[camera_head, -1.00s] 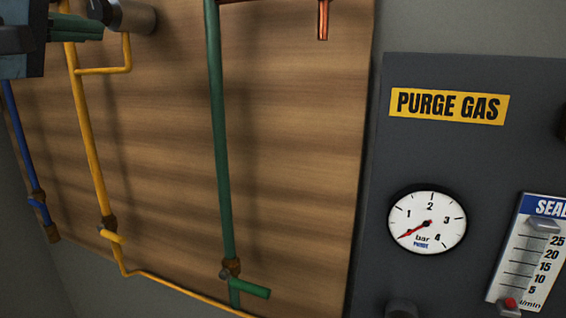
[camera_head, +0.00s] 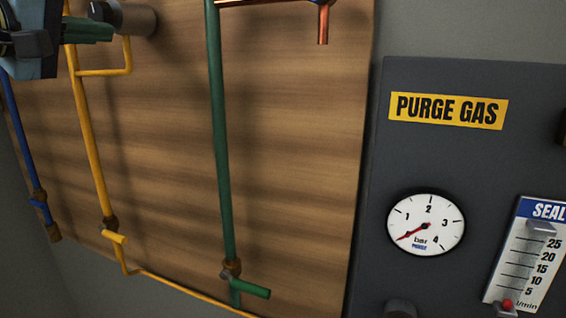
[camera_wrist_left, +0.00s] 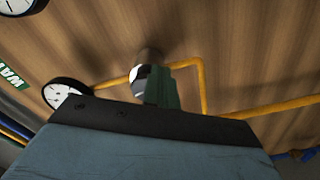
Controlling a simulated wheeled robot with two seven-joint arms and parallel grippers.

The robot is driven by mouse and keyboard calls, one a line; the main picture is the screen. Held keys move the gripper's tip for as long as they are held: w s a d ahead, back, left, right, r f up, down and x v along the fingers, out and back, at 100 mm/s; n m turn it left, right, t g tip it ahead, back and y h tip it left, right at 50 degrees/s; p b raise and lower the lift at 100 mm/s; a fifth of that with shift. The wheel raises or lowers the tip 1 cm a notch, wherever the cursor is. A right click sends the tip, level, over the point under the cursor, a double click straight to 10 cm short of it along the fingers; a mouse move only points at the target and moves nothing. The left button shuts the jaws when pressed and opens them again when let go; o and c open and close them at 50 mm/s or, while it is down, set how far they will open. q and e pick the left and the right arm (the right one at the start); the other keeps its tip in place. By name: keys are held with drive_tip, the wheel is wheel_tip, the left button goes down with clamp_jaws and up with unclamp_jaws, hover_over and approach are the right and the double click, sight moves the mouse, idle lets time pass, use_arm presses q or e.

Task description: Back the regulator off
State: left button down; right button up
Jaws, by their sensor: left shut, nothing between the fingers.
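A brown-grey cylindrical knob (camera_head: 134,18) with a dark front sticks out of the wooden board at the top left, by the yellow pipe; it appears to be the regulator. In the left wrist view the knob (camera_wrist_left: 150,57) stands just beyond my fingers, its pale and dark front partly hidden. My left gripper (camera_head: 110,31) has green fingers, shut and empty, beside and just below the knob in the head view. I cannot tell whether they touch it. The fingers also show in the left wrist view (camera_wrist_left: 172,88). My right gripper is out of view.
The yellow pipe (camera_head: 88,135) and green pipe (camera_head: 220,140) run down the board. At right, a grey panel carries the PURGE GAS label (camera_head: 448,109), a bar gauge (camera_head: 426,222) with its needle at the low end, and a flow meter (camera_head: 527,255). A white gauge (camera_wrist_left: 66,94) shows near the gripper.

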sight(93, 12)
use_arm(q)
drive_tip(key=shift+s+d+r+p, duration=0.15)
drive_tip(key=shift+d+r+p, duration=0.15)
drive_tip(key=shift+r+p, duration=0.25)
drive_tip(key=shift+s+d+r, duration=0.1)
drive_tip(key=shift+d+r, duration=0.1)
drive_tip(key=shift+r, duration=0.35)
drive_tip(key=shift+r+p, duration=0.15)
drive_tip(key=shift+p, duration=0.25)
drive_tip(key=shift+s+d, duration=0.1)
drive_tip(key=shift+d, duration=0.2)
drive_tip(key=shift+s, duration=0.1)
drive_tip(key=shift+s, duration=0.2)
drive_tip(key=b+v, duration=0.2)
drive_tip(key=v, duration=0.3)
drive_tip(key=shift+s+a, duration=0.1)
drive_tip(key=shift+s, duration=0.15)
